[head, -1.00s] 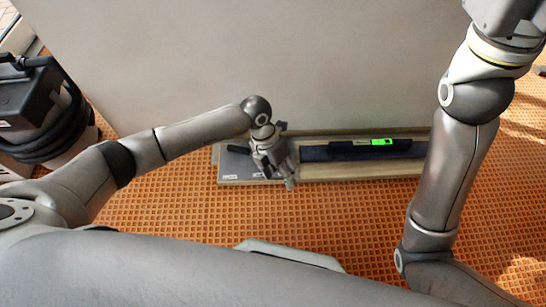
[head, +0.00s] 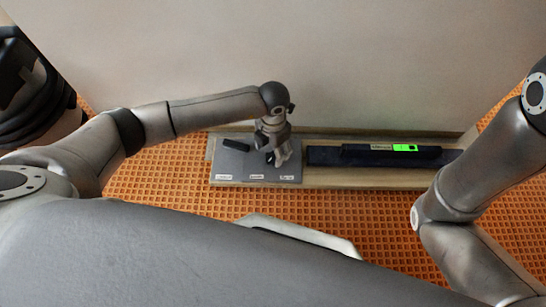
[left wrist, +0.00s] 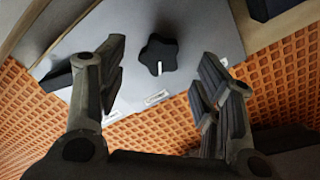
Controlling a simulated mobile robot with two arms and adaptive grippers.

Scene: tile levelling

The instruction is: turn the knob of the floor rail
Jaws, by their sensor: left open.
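The floor rail (head: 330,177) lies along the foot of the wall, with a grey plate (head: 227,170) at its left end. The knob (left wrist: 158,55) is black and star-shaped with a white mark, and sits on the plate in the left wrist view. My left gripper (head: 277,157) is over the right part of the plate, pointing down. In the left wrist view its open fingers (left wrist: 161,62) appear either side of the knob, with gaps on both sides. In the head view the gripper largely hides the knob. My right gripper is out of view.
A black block (head: 236,145) is on the left of the plate. White labels (left wrist: 157,97) line its front edge. A dark bar with a green display (head: 404,147) lies on the rail to the right. Black coiled equipment (head: 35,90) stands at far left. Orange floor in front is clear.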

